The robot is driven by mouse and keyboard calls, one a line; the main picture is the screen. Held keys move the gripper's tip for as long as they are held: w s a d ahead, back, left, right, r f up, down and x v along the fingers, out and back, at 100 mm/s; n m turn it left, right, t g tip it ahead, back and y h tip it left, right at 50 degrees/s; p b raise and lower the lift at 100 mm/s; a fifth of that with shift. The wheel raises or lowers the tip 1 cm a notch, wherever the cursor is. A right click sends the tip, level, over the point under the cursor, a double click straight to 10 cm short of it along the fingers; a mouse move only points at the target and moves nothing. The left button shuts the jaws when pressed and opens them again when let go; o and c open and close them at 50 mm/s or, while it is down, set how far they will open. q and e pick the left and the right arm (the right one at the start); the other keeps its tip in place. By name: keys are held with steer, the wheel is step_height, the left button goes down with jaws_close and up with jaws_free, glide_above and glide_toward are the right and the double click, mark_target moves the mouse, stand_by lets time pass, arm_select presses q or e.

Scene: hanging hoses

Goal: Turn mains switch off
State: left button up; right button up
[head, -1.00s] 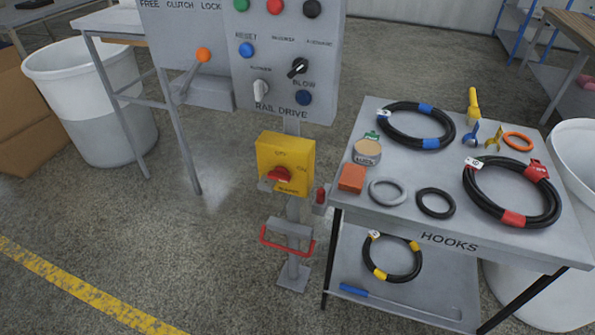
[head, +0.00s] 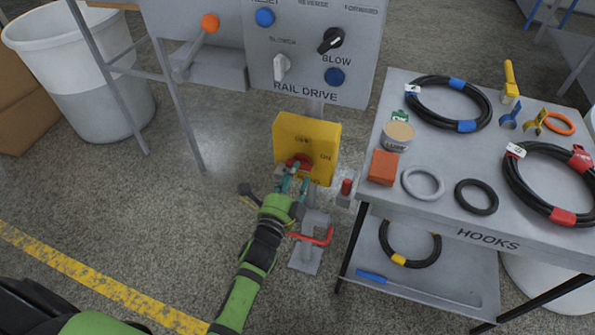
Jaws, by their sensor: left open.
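The mains switch is a yellow box (head: 318,133) on a grey post, below the rail drive panel, with OFF and ON lettering. Its red knob (head: 299,161) sits low on the box front. My left gripper (head: 294,180) is open and reaches up from below, its fingertips at or just under the knob. I cannot tell whether they touch it. The gripper and wrist hide the lower edge of the box and part of the post. My right gripper is not in view.
The hooks table (head: 412,222) with hoses and rings stands close on the right. A small red-topped part (head: 346,187) sits between post and table. A red bar (head: 318,238) is low on the post. The rail drive panel (head: 360,85) is above. Open floor lies to the left.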

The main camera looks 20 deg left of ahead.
arm_select(q)
steer(key=shift+w, duration=0.85)
jaws_close()
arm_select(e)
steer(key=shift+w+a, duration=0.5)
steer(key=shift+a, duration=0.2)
